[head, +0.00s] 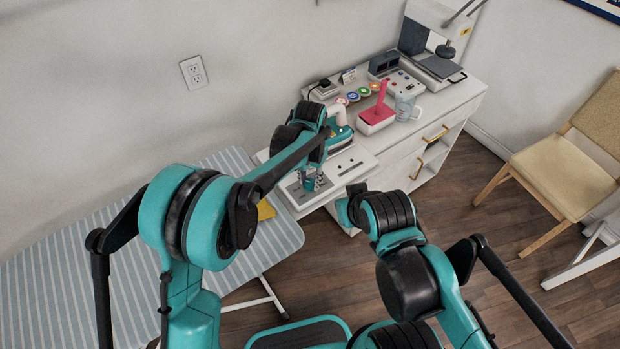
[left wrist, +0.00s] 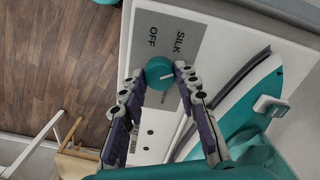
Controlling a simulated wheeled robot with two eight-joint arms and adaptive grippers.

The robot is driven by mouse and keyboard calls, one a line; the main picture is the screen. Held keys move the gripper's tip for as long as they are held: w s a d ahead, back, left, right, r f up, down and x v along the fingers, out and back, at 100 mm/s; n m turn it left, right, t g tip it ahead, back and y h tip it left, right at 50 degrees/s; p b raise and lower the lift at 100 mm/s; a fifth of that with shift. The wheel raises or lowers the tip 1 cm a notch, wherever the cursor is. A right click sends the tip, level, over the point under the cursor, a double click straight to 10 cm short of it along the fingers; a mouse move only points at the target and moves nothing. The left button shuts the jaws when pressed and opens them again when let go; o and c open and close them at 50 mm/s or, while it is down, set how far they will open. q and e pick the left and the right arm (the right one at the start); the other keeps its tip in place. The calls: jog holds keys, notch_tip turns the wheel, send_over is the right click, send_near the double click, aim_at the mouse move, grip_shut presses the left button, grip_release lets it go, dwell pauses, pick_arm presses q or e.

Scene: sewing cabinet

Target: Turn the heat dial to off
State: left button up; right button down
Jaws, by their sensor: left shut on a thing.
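The heat dial (left wrist: 159,70) is a round teal knob on a grey label plate (left wrist: 188,62) in the left wrist view. OFF and SILK are printed above it; another label below is partly covered. Its white mark points right in that view, not up at OFF. My left gripper (left wrist: 159,74) is shut on the dial, one finger on each side. In the head view my left gripper (head: 312,181) is low over the white panel (head: 350,165), and the dial is hard to make out.
A teal and white iron (head: 341,133) stands close behind my left gripper. A striped ironing board (head: 70,255) is left; a chair (head: 565,175) is right.

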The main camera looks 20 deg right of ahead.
pick_arm(q)
jog(key=n, duration=0.4)
jog(key=shift+n, duration=0.3)
jog(key=n, duration=0.3)
jog(key=shift+n, duration=0.4)
jog(key=n, duration=0.4)
jog(key=shift+n, duration=2.2)
jog(key=o, duration=1.2)
jog(key=shift+c, duration=0.2)
